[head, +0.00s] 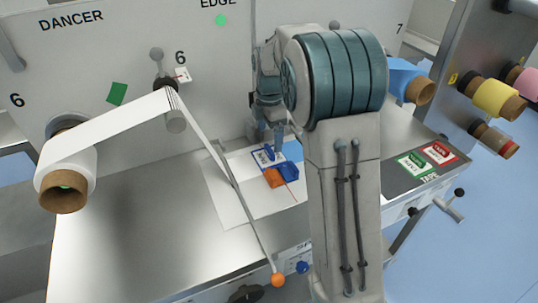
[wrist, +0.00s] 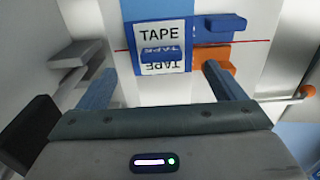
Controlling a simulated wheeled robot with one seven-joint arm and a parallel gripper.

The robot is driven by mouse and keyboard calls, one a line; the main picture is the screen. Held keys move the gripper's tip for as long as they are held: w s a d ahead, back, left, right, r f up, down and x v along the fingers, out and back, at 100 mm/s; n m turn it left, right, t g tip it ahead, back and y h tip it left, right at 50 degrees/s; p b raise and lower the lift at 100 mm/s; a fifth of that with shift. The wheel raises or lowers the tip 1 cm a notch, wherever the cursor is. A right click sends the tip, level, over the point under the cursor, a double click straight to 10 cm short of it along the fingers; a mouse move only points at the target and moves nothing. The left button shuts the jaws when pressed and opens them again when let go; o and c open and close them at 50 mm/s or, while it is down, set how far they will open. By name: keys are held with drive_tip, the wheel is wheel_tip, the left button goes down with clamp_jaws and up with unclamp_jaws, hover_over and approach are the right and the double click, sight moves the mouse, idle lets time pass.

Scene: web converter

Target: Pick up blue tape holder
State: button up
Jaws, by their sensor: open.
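A white card with a blue border and the word TAPE (wrist: 160,33) lies flat ahead of my gripper in the wrist view. A small blue piece (wrist: 155,55) shows across its middle. Beside the card on the right is a blue holder-like block (wrist: 222,27), with an orange one (wrist: 217,53) next to it. In the head view, the blue block (head: 290,168) and orange block (head: 273,178) lie on the table. I cannot tell which blue piece is the tape holder. My gripper (wrist: 160,84) is open and empty, with its fingers apart near the card; it also shows in the head view (head: 274,150).
A thin rod with an orange knob (head: 278,280) crosses the metal table on the left. A white roll (head: 67,175) feeds a web over a roller. Green and red cards (head: 425,160) lie on the right. Coloured tape rolls (head: 492,95) stick out of the right panel.

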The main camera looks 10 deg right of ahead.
sight(269, 149)
drive_tip(key=shift+f+p, duration=0.4)
drive_tip(key=shift+f, duration=2.75)
drive_tip(key=shift+s, duration=0.1)
drive_tip(key=c, duration=1.1)
